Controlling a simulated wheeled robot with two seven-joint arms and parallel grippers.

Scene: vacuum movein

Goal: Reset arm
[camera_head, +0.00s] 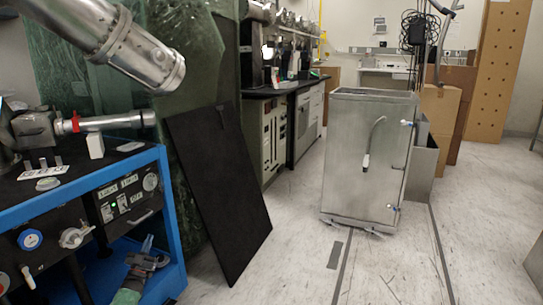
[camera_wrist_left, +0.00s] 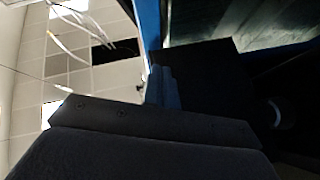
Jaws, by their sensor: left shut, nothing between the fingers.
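My left gripper (camera_head: 147,243) shows low at the left in the head view, in front of the lower part of the blue-framed cart (camera_head: 172,215). Its fingers point up and are shut with nothing between them. In the left wrist view the shut fingers (camera_wrist_left: 160,75) show against a dark surface, with a blue edge above them. Most of the left arm is hard to make out in the head view. My right gripper is in neither view.
A black panel (camera_head: 220,190) leans beside the cart. A steel bin on wheels (camera_head: 360,170) stands on the floor at centre right. Metal pipework (camera_head: 130,50) hangs over the cart. Cardboard boxes (camera_head: 438,120) stand behind the bin. The floor between panel and bin is clear.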

